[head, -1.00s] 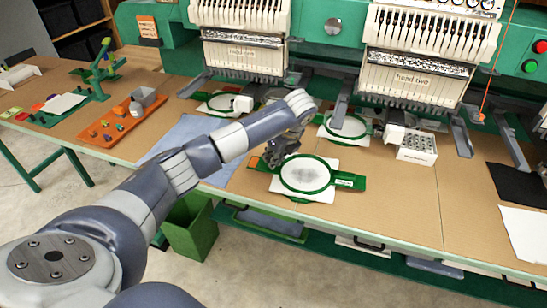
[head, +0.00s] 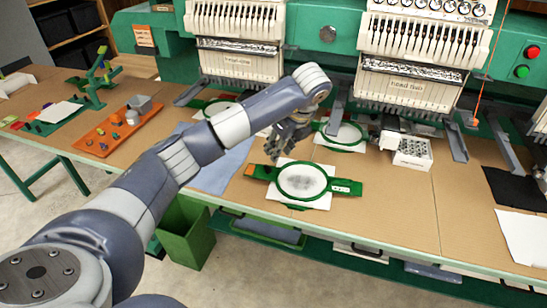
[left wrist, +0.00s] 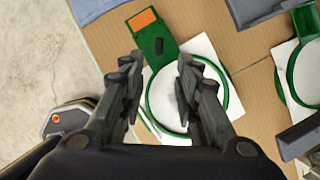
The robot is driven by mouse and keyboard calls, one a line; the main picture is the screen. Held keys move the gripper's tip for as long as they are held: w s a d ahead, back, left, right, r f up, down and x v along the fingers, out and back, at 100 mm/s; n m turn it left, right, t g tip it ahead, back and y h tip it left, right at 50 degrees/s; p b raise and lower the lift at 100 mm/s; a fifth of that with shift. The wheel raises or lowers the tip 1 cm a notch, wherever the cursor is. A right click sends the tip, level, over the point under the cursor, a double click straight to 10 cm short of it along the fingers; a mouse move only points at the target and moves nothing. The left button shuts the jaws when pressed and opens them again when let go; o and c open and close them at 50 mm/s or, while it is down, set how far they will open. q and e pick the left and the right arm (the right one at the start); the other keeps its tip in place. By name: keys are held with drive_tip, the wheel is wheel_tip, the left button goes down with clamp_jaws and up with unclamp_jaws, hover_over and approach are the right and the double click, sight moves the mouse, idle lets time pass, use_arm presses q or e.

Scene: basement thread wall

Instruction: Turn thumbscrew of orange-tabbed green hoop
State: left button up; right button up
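The green hoop (head: 277,190) lies on white fabric (head: 312,204) on the table, with a green bracket arm on each side. Its left arm ends in an orange tab (head: 249,171). The hoop (left wrist: 228,110) and orange tab (left wrist: 143,20) also show in the left wrist view. I cannot clearly make out the thumbscrew. My left gripper (head: 279,150) is above the hoop's back-left side; in the left wrist view the gripper (left wrist: 160,82) has its fingers apart, empty, with the hoop beneath them. My right gripper is not in view.
Another green hoop (head: 359,144) lies behind, beneath the machine head. A white box (head: 413,155) stands to the right. An orange tray (head: 118,128) and blue cloth (head: 215,172) are left.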

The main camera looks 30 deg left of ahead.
use_arm(q)
drive_tip(key=shift+v, duration=1.05)
